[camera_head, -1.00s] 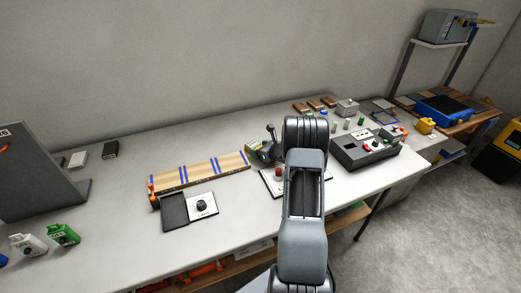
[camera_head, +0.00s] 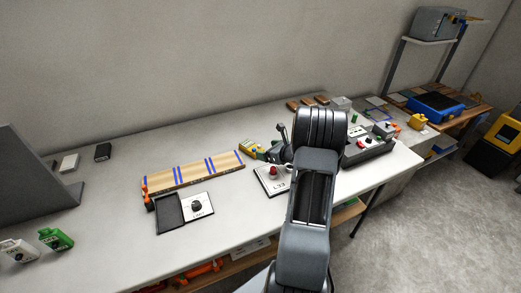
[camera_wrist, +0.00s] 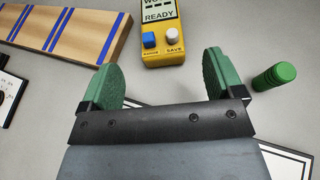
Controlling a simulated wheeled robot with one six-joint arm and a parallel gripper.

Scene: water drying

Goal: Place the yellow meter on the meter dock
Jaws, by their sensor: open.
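The yellow meter (camera_wrist: 163,32) lies on the table in the wrist view, showing a READY screen, a blue button and a white button. A small part of the yellow meter (camera_head: 247,146) shows in the head view, beside the right end of the striped board. My gripper (camera_wrist: 160,75) is open and empty, with green fingers wide apart. The meter's near end is just beyond the gap between the fingertips. In the head view my gripper (camera_head: 273,153) is small and partly hidden by my arm. I cannot tell which item is the meter dock.
A wooden board with blue stripes (camera_head: 193,172) lies left of the meter. A green cylinder (camera_wrist: 274,77) stands right of my gripper. A black tray (camera_head: 170,212) and a dial plate (camera_head: 197,206) lie in front. A dark control box (camera_head: 368,150) is at right.

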